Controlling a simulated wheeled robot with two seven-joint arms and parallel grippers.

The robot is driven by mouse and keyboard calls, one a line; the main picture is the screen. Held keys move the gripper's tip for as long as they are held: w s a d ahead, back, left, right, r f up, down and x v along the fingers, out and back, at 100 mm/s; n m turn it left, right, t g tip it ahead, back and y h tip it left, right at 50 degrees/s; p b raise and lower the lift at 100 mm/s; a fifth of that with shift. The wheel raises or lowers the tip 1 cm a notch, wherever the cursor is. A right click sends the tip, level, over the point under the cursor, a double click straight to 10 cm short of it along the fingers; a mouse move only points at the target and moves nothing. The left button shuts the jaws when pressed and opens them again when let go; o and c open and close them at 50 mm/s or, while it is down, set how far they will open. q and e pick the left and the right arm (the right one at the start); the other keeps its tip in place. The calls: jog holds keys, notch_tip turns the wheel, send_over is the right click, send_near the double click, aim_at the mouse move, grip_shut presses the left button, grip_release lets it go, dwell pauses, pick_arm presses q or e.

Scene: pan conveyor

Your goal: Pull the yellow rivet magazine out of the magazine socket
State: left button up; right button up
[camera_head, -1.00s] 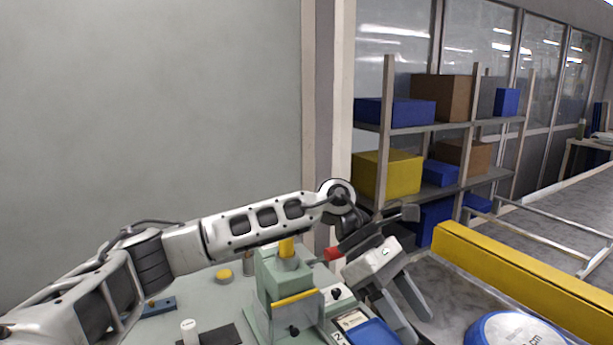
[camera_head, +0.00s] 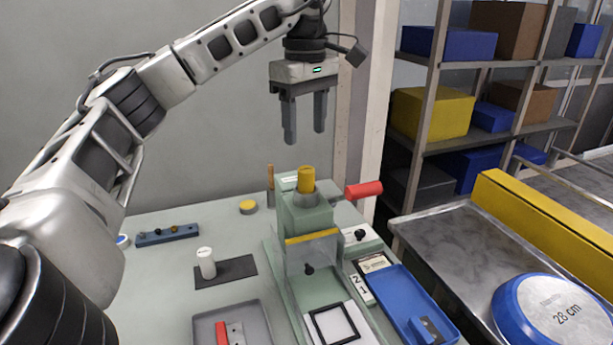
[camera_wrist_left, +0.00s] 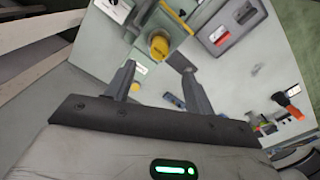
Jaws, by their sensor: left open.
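The yellow rivet magazine (camera_head: 306,179) stands upright in the grey magazine socket (camera_head: 306,198) on top of the pale green machine (camera_head: 301,225). My left gripper (camera_head: 306,138) is open and empty, pointing down above the magazine with a gap between them. In the left wrist view the yellow magazine (camera_wrist_left: 159,45) shows beyond the open fingers of the left gripper (camera_wrist_left: 157,78), a little above the line between their tips. My right gripper is not in view.
A red handle (camera_head: 364,189) sticks out right of the machine top. A wooden-handled tool (camera_head: 270,178) stands behind it. A white cylinder on a dark mat (camera_head: 238,270), a grey tray (camera_head: 262,310) and a blue tray (camera_head: 385,285) lie nearby. The conveyor's yellow rail (camera_head: 530,212) is at right.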

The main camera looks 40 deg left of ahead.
aim_at(306, 169)
pick_arm(q)
notch_tip(306, 169, down, 10)
jog(key=shift+f+b, duration=0.1)
jog(key=shift+b, duration=0.35)
jog(key=c, duration=1.1)
jog(key=shift+o, duration=1.1)
jog(key=shift+c, duration=0.4)
